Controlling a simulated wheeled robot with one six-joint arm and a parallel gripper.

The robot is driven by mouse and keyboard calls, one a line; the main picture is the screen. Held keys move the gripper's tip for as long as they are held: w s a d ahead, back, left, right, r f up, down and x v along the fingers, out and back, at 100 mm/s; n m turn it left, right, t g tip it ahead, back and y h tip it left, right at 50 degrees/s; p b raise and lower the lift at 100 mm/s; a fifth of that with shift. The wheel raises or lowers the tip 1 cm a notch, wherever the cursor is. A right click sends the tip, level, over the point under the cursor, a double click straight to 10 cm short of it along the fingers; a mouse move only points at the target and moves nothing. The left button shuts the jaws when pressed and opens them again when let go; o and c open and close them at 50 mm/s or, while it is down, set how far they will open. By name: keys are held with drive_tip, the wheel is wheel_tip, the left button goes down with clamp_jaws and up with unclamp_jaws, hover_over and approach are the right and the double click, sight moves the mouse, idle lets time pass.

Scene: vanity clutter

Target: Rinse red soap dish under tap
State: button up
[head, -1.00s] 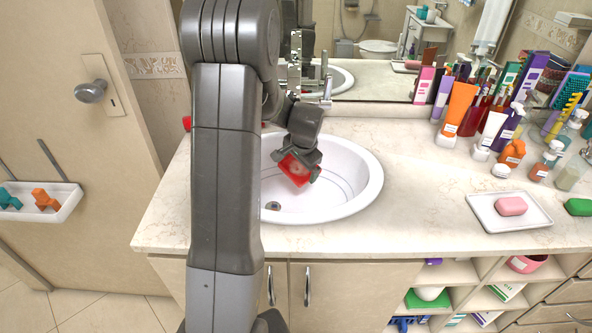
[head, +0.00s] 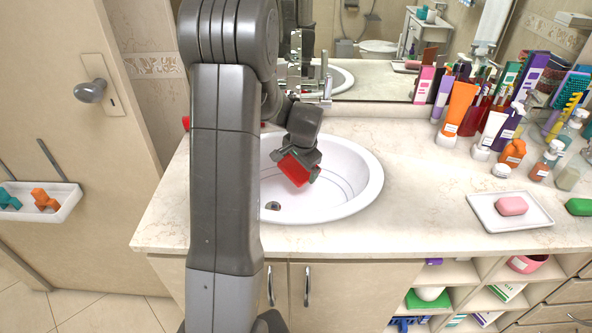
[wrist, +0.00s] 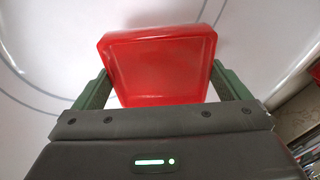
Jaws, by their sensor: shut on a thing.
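The red soap dish (head: 294,170) is in my gripper (head: 299,176), over the white sink basin (head: 345,180). In the wrist view the dish (wrist: 160,70) sits between the two green fingers of my gripper (wrist: 162,85), which are shut on its sides. Its hollow faces the wrist camera and looks plain red and empty. The dish is tilted. The chrome tap (head: 327,88) stands at the back of the sink, partly behind my arm. I cannot tell whether water is running.
A white tray (head: 482,213) with a pink soap (head: 511,206) lies on the right of the counter, near a green soap (head: 579,207). Several tubes and bottles crowd the back right. The counter between sink and tray is clear.

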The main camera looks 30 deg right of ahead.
drive_tip(key=shift+d, duration=0.1)
drive_tip(key=s+r, duration=0.1)
drive_tip(key=s, duration=0.1)
drive_tip(key=s+r, duration=0.1)
drive_tip(key=s, duration=0.1)
drive_tip(key=s+r, duration=0.1)
drive_tip(key=s, duration=0.1)
drive_tip(key=shift+s, duration=0.1)
drive_tip(key=shift+r, duration=0.1)
idle(0.6)
